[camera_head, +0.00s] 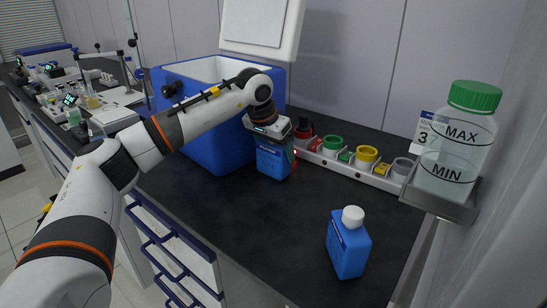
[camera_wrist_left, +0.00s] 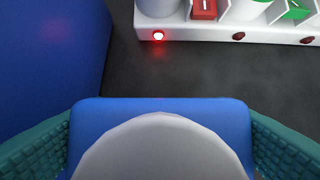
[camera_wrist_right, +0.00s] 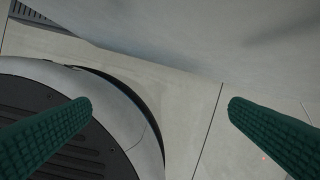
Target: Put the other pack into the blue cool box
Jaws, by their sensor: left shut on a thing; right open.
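The blue cool box (camera_head: 215,140) stands open at the back left of the dark counter, its lid (camera_head: 262,22) raised and its white inside partly showing. My left gripper (camera_head: 272,135) is shut on a blue pack (camera_head: 271,160), upright just right of the box; I cannot tell whether it touches the counter. In the left wrist view this pack (camera_wrist_left: 90,125) and its white cap sit between the green finger pads. Another blue pack with a white cap (camera_head: 348,245) stands upright near the counter's front right. In the right wrist view my right gripper (camera_wrist_right: 160,105) is open and empty above the floor.
A white rack (camera_head: 345,167) with coloured rolls or caps lies along the back wall, close behind the held pack. A green-capped bottle (camera_head: 458,140) sits on a wall shelf at right. Lab gear (camera_head: 85,95) fills the far left. The counter's middle is clear.

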